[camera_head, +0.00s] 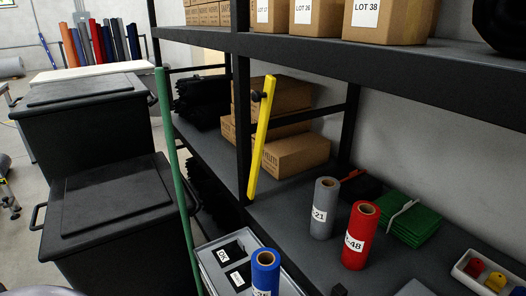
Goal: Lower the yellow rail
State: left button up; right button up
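The yellow rail (261,140) is a long flat bar beside the black shelf post (243,120). It stands nearly upright, its top leaning slightly right, and its lower end is near the front edge of the middle shelf. A black knob (257,96) sits beside its upper part; I cannot tell how they are joined. Neither my left nor my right gripper can be made out in the head view.
Cardboard boxes (297,156) lie behind the rail. A grey roll (325,212), a red roll (359,240) and green folded sheets (411,219) are right of it. A green pole (172,170) and black bins (112,215) stand left. A grey crate (207,267) is below.

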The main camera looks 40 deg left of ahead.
aim_at(267, 96)
jog(key=j+z, duration=0.1)
jog(key=j, duration=0.3)
jog(key=k+j, duration=0.1)
jog(key=j, duration=0.25)
jog(key=i+j+z, duration=0.1)
jog(key=j, duration=0.3)
jog(key=i+j+z, duration=0.15)
jog(key=j, duration=0.2)
jog(key=k, duration=0.05)
